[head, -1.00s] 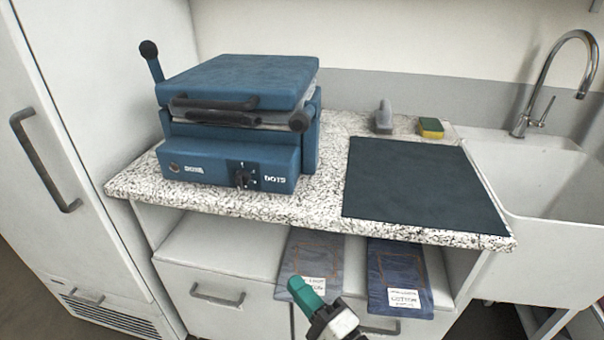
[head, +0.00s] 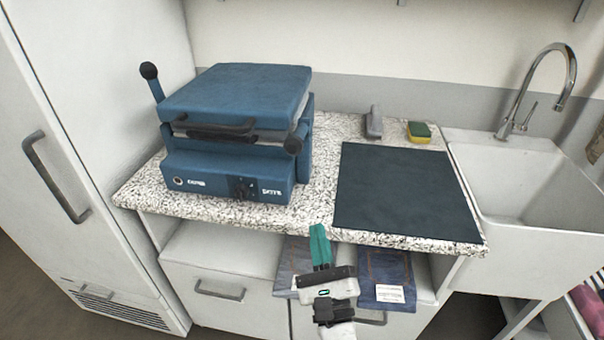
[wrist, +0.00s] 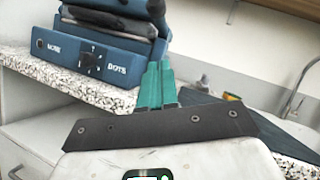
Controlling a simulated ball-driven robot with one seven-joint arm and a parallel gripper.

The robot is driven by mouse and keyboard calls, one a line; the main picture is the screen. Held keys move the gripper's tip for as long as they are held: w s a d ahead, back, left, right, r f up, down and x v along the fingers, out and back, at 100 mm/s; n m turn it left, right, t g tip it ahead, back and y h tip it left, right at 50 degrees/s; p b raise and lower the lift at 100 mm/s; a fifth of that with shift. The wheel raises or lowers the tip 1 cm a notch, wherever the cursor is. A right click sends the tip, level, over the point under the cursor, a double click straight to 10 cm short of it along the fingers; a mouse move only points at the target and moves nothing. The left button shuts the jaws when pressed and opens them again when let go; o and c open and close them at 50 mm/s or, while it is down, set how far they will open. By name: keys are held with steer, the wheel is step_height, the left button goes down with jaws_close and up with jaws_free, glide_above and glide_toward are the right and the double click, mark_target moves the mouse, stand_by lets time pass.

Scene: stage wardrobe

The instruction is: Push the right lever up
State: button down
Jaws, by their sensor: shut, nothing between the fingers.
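A blue heat press (head: 235,95) stands on the speckled counter, its blue lid lying over the base. Its right lever ends in a black knob (head: 293,145) at the right front of the press, low and pointing toward me; most of its shaft is hidden. The left lever (head: 152,82) stands up at the far left with a black knob on top. In the wrist view the press (wrist: 95,55) is cut off at the top. My gripper (head: 318,232) has green fingers, shut and empty, in front of the counter edge, below and right of the right lever's knob. The fingers also show in the wrist view (wrist: 158,72).
A dark mat (head: 400,190) covers the right of the counter (head: 220,207). A grey iron-like object (head: 374,122) and a sponge (head: 419,132) stand behind it. A sink (head: 500,175) is at right. Folded denim pieces (head: 385,272) lie on a shelf below. A tall white cabinet stands left.

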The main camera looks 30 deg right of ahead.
steer(key=p, duration=0.4)
glide_toward(299, 136)
step_height(299, 136, down, 3)
steer(key=w+d, duration=0.1)
steer(key=w, duration=0.1)
steer(key=shift+w+a+r+p, duration=0.2)
steer(key=shift+r+p, duration=0.1)
steer(key=shift+r, duration=0.2)
steer(key=shift+w+a+r+p, duration=0.1)
steer(key=shift+w+r+p, duration=0.15)
steer(key=shift+r, duration=0.2)
steer(key=shift+w+a+r+p, duration=0.15)
steer(key=shift+r+p, duration=0.2)
steer(key=shift+r, duration=0.15)
steer(key=shift+r, duration=0.1)
